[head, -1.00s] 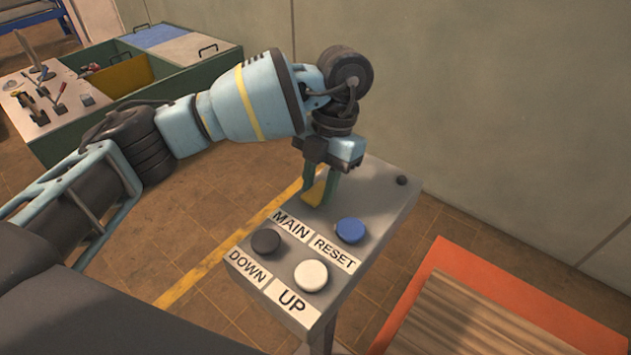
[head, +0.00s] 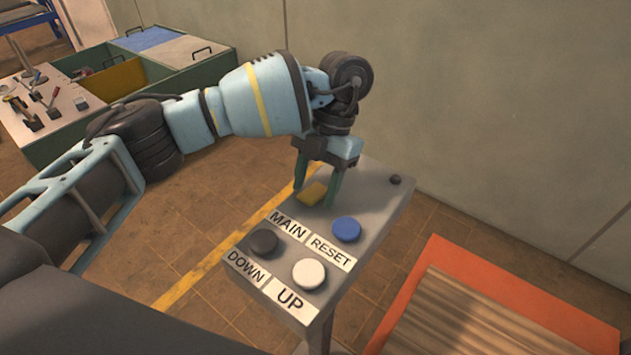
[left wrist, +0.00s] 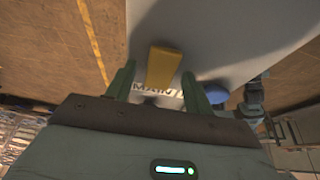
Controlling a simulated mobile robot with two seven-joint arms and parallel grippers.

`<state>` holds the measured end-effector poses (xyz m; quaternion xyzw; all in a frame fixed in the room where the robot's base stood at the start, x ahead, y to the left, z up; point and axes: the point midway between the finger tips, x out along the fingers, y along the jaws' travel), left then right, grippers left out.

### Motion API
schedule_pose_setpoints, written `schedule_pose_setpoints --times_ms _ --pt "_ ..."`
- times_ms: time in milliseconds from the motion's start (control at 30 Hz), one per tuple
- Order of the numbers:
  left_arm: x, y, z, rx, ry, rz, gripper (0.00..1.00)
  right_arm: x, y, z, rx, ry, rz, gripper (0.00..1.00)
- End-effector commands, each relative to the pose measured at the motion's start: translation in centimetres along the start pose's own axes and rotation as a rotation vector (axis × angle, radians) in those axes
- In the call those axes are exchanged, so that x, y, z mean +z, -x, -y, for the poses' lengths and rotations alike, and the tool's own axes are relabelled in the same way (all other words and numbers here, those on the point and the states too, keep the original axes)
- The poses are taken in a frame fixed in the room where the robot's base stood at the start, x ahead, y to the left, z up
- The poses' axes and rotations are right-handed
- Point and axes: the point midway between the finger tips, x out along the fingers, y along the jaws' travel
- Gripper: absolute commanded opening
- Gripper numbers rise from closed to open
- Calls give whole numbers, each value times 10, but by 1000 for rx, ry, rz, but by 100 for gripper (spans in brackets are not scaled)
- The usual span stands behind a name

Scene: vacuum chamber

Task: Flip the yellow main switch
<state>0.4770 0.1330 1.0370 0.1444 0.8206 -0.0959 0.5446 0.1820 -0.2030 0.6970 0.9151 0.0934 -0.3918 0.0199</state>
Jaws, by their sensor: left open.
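The yellow main switch (head: 312,193) stands on the grey control panel (head: 376,200), just above the MAIN label (head: 288,224). My left gripper (head: 314,198) is over the panel with its fingers pointing down. Its jaws are open, with one green finger on each side of the switch. In the left wrist view the yellow switch (left wrist: 162,68) shows between the two spread fingertips (left wrist: 158,82). I cannot tell whether either finger touches it. My right gripper is in neither view.
The panel also bears a blue RESET button (head: 346,229), a black DOWN button (head: 263,242) and a white UP button (head: 309,273). An orange-edged platform (head: 577,325) lies at right; a wall stands behind.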

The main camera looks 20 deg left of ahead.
Motion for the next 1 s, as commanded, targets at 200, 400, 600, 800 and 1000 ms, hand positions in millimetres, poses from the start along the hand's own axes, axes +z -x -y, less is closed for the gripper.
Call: schedule_pose_setpoints --times_ms 200,400,600,800,1000 --pt "0 8 0 1 0 3 53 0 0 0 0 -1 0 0" --pt "0 36 0 3 3 4 53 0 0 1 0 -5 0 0" --pt "0 63 0 2 2 2 53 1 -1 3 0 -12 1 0" --pt "0 76 0 1 1 0 53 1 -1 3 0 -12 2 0" --pt "0 78 0 0 0 0 53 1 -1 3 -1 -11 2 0"
